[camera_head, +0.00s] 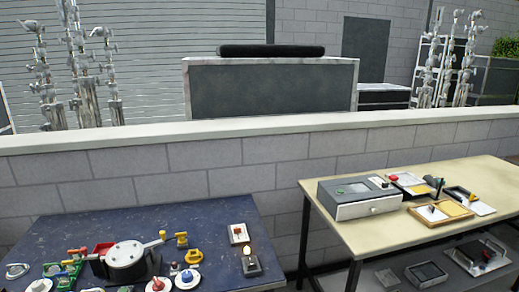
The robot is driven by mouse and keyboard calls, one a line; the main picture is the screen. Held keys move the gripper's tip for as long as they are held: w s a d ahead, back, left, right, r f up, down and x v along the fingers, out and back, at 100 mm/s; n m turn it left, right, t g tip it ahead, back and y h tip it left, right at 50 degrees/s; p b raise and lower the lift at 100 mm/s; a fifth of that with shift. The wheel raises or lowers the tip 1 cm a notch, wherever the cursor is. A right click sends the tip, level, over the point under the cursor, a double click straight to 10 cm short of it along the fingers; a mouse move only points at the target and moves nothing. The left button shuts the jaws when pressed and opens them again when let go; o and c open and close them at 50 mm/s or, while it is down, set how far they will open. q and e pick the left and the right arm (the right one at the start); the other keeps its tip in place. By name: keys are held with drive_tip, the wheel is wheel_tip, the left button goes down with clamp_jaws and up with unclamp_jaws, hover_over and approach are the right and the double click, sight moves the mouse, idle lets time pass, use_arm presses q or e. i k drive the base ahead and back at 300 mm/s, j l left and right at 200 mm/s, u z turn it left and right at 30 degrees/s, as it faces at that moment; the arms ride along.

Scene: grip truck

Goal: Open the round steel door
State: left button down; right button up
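A round steel disc (125,254), which looks like the round steel door, lies near the middle of the blue table at lower left. It has a pale lever or handle across it reaching to the upper right, and it sits on a dark base. It appears closed, but I cannot tell for sure at this size. Neither of my grippers is in view.
The dark blue table (200,222) also holds a red box, yellow fittings, round knobs and a switch box (251,262) around the disc. A beige table (370,235) with a grey box (358,195) stands at right. A grey block wall (140,180) runs behind both.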

sight(125, 251)
drive_tip(key=i+j+u, duration=0.45)
drive_tip(key=i+j, duration=0.35)
drive_tip(key=i, duration=0.1)
